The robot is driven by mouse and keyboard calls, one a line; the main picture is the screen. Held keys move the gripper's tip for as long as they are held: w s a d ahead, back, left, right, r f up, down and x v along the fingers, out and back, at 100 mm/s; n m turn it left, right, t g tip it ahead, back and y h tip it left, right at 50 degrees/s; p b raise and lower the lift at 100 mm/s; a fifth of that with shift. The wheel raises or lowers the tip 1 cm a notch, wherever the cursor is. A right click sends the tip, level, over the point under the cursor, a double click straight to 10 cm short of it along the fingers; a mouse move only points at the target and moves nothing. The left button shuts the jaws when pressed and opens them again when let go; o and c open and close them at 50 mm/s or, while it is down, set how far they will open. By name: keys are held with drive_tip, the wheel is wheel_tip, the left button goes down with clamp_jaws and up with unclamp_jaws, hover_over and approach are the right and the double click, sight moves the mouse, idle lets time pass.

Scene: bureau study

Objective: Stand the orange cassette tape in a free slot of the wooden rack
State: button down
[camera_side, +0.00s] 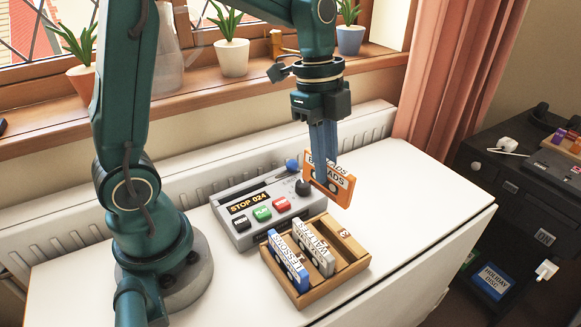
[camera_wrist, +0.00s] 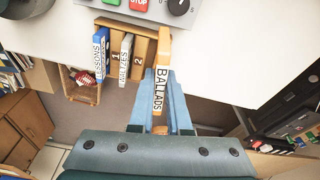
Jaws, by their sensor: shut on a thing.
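The orange cassette tape (camera_side: 331,183), labelled BALLADS, is held upright in my gripper (camera_side: 325,160) above the white table. In the wrist view the tape (camera_wrist: 160,85) stands between the two blue fingers (camera_wrist: 161,100). My gripper is shut on its upper part. The wooden rack (camera_side: 352,272) sits on the table below and to the left of the tape, which is apart from it. The slots on the right side of the rack look empty.
A grey tape deck (camera_side: 250,208) with buttons, a knob (camera_side: 303,187) and a STOP 024 display stands right behind the rack. The white table (camera_side: 405,200) is clear to the right. Potted plants line the windowsill. A dark cabinet (camera_side: 515,195) stands at the far right.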

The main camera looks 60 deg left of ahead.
sight(338, 192)
drive_tip(key=d, duration=0.1)
drive_tip(key=d+f+m, duration=0.1)
drive_tip(key=d, duration=0.1)
drive_tip(key=s+d+m, duration=0.1)
drive_tip(key=shift+d+f+h, duration=0.25)
drive_tip(key=shift+h, duration=0.05)
drive_tip(key=shift+f, duration=0.15)
drive_tip(key=shift+a+x, duration=0.2)
drive_tip(key=shift+x, duration=0.7)
drive_tip(key=shift+a+x, duration=0.2)
drive_tip(key=shift+x, duration=0.65)
drive_tip(key=shift+a+x, duration=0.2)
drive_tip(key=shift+x, duration=0.75)
drive_tip(key=shift+a+x, duration=0.25)
drive_tip(key=shift+x, duration=0.7)
drive_tip(key=shift+s+d+f, duration=0.1)
drive_tip(key=shift+s, duration=0.05)
drive_tip(key=c, duration=0.6)
unclamp_jaws()
drive_tip(key=shift+o, duration=0.2)
drive_tip(key=shift+d+v, duration=0.25)
drive_tip(key=shift+v, duration=0.9)
drive_tip(key=shift+d+v, duration=0.25)
drive_tip(key=shift+v, duration=0.9)
drive_tip(key=shift+d+v, duration=0.3)
drive_tip(key=shift+v, duration=0.85)
